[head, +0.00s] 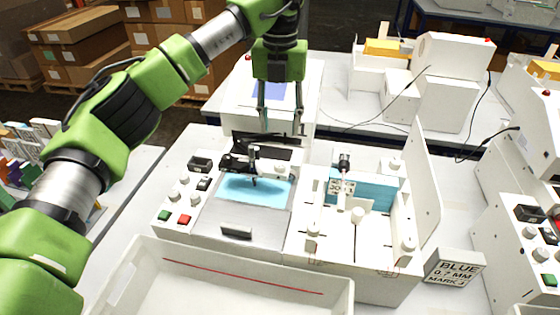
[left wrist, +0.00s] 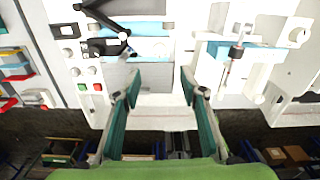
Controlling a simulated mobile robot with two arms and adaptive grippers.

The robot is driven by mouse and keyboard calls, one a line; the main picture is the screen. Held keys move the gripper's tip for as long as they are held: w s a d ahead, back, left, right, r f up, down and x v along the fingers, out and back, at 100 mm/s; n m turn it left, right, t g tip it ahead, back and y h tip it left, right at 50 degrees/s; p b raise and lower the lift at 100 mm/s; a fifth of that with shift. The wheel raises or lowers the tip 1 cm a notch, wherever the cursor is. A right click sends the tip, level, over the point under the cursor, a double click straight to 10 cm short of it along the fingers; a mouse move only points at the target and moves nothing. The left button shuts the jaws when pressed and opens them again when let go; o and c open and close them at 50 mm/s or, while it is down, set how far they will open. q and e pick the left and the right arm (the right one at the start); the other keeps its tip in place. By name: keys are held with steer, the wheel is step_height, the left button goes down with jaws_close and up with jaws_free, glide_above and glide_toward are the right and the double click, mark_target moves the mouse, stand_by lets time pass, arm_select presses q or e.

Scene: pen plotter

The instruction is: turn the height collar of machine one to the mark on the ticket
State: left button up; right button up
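The ticket (head: 455,270) reads "BLUE 0.7 MM MARK 3" and stands at the right of the near machine. This plotter (head: 225,222) has a light-blue sheet (head: 240,189) on its bed and a dark pen carriage (head: 254,166) above it. A "1" shows at its back. The carriage also shows in the left wrist view (left wrist: 122,36). The height collar and its marks are too small to tell apart there. My left gripper (head: 281,130) is open and empty, pointing down behind the carriage; its spread fingers show in the left wrist view (left wrist: 158,80). My right gripper is not in view.
A pen holder (head: 344,163) stands by a blue block (head: 375,190) in the white side tray, beside an upright white panel (head: 424,185). An empty white bin (head: 225,283) is in front. Green and red buttons (head: 184,219) sit at the machine's left. Other machines stand behind and right.

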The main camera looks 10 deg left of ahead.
mark_target(280, 164)
arm_select(q)
step_height(280, 164, down, 10)
steer(key=p, duration=0.3)
steer(key=shift+f+p, duration=0.35)
steer(key=shift+f, duration=0.45)
jaws_close()
